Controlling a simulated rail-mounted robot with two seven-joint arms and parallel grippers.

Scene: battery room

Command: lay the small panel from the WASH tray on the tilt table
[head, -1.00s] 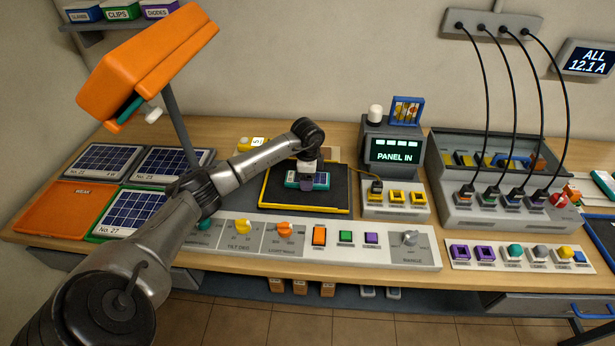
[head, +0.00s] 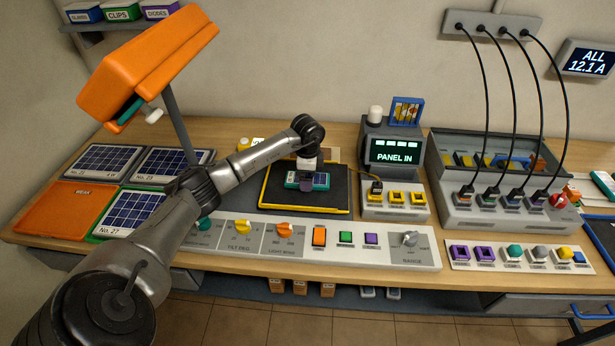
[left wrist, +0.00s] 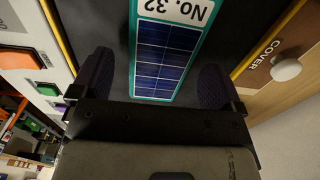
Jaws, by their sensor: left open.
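The small panel, marked No. 32, has a teal frame and dark blue cells. It lies on the black tilt table (head: 325,199) with the yellow rim, and it also shows in the left wrist view (left wrist: 166,52). My left gripper (head: 306,184) is right above the panel. In the left wrist view its two dark fingers (left wrist: 155,84) stand apart on either side of the panel, with a gap to each edge. In the head view the gripper hides part of the panel (head: 321,180). My right gripper is not in view.
Panels No. 23 and No. 27 (head: 128,212) lie at the left. An orange lamp (head: 150,65) on a post overhangs them. A control strip (head: 290,240) runs along the front. A display (head: 395,152) reads PANEL IN. Black cables (head: 514,110) hang at the right.

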